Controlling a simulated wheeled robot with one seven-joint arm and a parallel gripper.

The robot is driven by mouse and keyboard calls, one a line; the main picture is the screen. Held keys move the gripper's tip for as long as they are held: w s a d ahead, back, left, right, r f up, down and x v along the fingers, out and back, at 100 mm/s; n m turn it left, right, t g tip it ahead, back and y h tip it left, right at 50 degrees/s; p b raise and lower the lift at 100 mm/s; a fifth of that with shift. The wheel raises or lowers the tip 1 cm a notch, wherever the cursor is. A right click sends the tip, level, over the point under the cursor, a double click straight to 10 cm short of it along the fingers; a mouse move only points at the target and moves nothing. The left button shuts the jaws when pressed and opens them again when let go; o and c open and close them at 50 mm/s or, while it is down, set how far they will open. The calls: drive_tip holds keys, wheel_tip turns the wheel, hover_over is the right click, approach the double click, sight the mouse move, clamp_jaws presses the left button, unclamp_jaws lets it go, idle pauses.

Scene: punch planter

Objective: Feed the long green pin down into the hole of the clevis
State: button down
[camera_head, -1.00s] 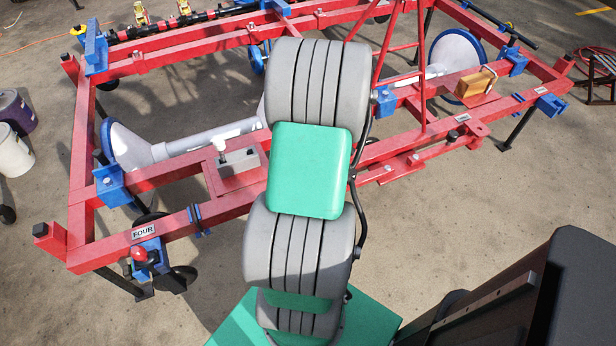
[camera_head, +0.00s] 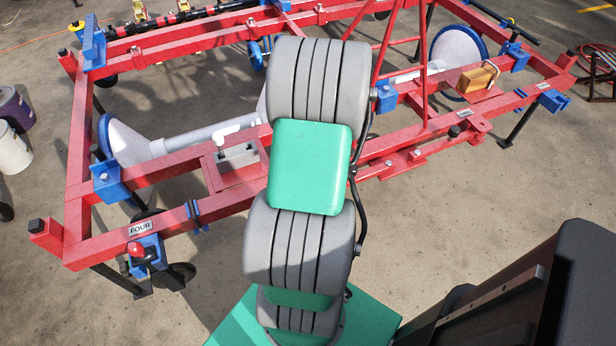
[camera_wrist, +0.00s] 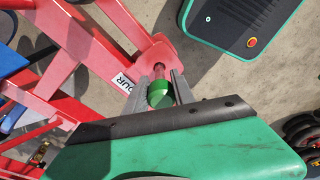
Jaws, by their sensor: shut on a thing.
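My gripper (camera_wrist: 160,84) shows in the wrist view with its two grey fingers shut on the green pin (camera_wrist: 158,93). The pin's green end faces the camera between the fingers. A reddish round piece (camera_wrist: 158,71) shows just beyond it, toward the rounded red lug of the clevis (camera_wrist: 157,56). The pin lines up roughly with this lug. The hole is hidden, and I cannot tell whether the pin's far end is in it. In the head view my arm covers the gripper and pin.
The red planter frame (camera_head: 95,190) spans the head view, with blue brackets (camera_head: 110,182) and a grey block (camera_head: 237,156) left of my arm. A "FOUR" label (camera_head: 140,229) marks the near left corner. Buckets (camera_head: 14,150) stand far left. Concrete floor in front is open.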

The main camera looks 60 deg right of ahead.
drive_tip(key=shift+f+b, duration=1.05)
drive_tip(key=shift+f, duration=0.45)
drive_tip(key=shift+r+p, duration=1.2)
drive_tip(key=shift+r, duration=0.35)
drive_tip(key=shift+f+b, duration=1.15)
drive_tip(key=shift+f, duration=0.45)
drive_tip(key=shift+r, duration=0.15)
drive_tip(key=shift+r+p, duration=1.2)
drive_tip(key=shift+r, duration=0.25)
drive_tip(key=shift+f+b, duration=1.2)
drive_tip(key=shift+f, duration=0.4)
